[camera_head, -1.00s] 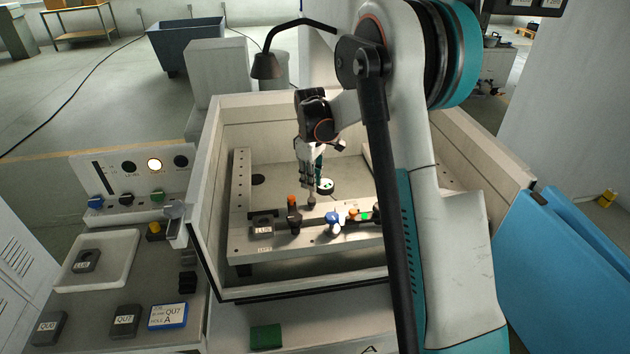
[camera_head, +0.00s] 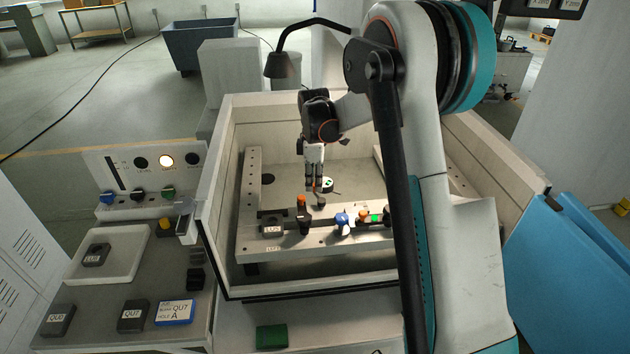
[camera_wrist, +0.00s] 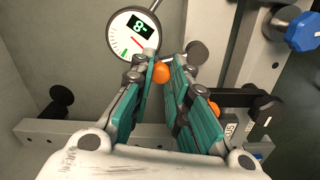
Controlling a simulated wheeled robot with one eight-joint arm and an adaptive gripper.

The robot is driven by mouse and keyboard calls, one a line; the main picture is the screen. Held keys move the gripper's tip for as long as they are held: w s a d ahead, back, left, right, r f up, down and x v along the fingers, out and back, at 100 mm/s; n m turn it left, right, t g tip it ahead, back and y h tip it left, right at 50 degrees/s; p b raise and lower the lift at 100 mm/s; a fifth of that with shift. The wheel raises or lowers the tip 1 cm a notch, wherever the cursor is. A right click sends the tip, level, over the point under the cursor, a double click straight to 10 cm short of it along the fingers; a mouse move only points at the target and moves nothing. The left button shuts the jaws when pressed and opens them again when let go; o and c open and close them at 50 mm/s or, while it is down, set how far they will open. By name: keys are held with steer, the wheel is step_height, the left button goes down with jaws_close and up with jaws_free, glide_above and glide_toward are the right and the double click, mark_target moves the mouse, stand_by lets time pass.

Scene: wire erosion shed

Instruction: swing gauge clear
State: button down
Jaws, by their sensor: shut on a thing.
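The gauge (camera_wrist: 133,35) is a round white dial with a dark display and a red pointer, on a thin metal rod, at the top left of the wrist view. In the head view the gauge (camera_head: 328,184) shows beside my fingertips, partly hidden. My gripper (camera_head: 314,186) points down inside the open machine tank, behind the front rail. In the wrist view my gripper (camera_wrist: 166,66) has its teal pads on either side of an orange ball knob (camera_wrist: 161,73) and is shut on it. The knob sits close to the dial; its link to the gauge is hidden.
The front rail (camera_head: 330,238) carries a blue knob (camera_head: 342,218), an orange-topped dark post (camera_head: 304,222) and a labelled block (camera_head: 271,225). Tank walls (camera_head: 228,190) enclose the space. A console with a white tray (camera_head: 135,268) stands left. The tank floor behind the rail looks mostly clear.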

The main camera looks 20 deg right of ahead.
mark_target(314, 184)
steer(key=c, duration=1.5)
jaws_free()
steer(key=shift+r, duration=0.15)
step_height(314, 184, up, 12)
steer(key=shift+f, duration=0.1)
